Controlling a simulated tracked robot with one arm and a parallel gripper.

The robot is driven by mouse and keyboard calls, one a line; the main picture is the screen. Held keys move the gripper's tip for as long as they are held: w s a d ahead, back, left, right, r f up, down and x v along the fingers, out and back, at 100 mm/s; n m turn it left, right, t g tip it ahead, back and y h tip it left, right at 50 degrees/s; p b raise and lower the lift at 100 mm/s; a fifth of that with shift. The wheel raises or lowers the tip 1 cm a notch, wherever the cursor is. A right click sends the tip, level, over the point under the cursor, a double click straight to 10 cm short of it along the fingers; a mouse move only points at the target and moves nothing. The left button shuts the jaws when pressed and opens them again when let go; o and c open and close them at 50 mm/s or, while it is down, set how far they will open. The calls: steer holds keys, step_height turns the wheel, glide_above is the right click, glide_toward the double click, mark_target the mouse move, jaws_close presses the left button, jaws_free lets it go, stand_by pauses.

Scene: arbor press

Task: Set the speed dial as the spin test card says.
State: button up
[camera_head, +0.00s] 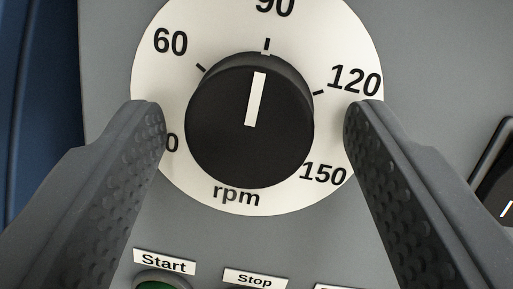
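The black speed dial (235,150) sits in the middle of the view on a round white scale plate (330,50) marked 60, 90, 120 and 150, with "rpm" at the bottom. A further number at the lower left is partly hidden by my left finger; only its last digit, 0, shows. The white pointer line (256,99) on the dial points up at the 90 mark. My gripper (256,115) is open, with one finger on each side of the dial and a visible gap to it on both sides. The spin test card is not in view.
The plate is on a grey panel (445,60). Below are a green button (161,285) under a "Start" label (164,262) and a "Stop" label (254,279). A dark framed part (497,180) is at the right edge. A blue surface (45,80) is at the left.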

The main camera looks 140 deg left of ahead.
steer(key=shift+r, duration=0.1)
steer(key=p+v, duration=0.1)
steer(key=v, duration=1.2)
steer(key=shift+s+r, duration=0.15)
steer(key=shift+s, duration=0.05)
steer(key=shift+a, duration=0.15)
steer(key=s+d+r+n+t+y, duration=0.1)
steer(key=s+r+t, duration=0.15)
steer(key=r, duration=0.45)
steer(key=s+d+r+n+t, duration=0.1)
steer(key=s+d+r+n, duration=0.1)
steer(key=s+r, duration=0.35)
steer(key=s+d+r+n+t+y, duration=0.1)
steer(key=r+t, duration=0.1)
steer(key=r, duration=0.6)
steer(key=s+r+n+t+y, duration=0.2)
steer(key=s+r+n+t, duration=0.2)
steer(key=s+r, duration=0.9)
steer(key=s+t, duration=0.1)
steer(key=s, duration=0.2)
steer(key=shift+s+d+r+n+y, duration=0.2)
steer(key=shift+s+n+y, duration=0.05)
steer(key=shift+n+y, duration=0.15)
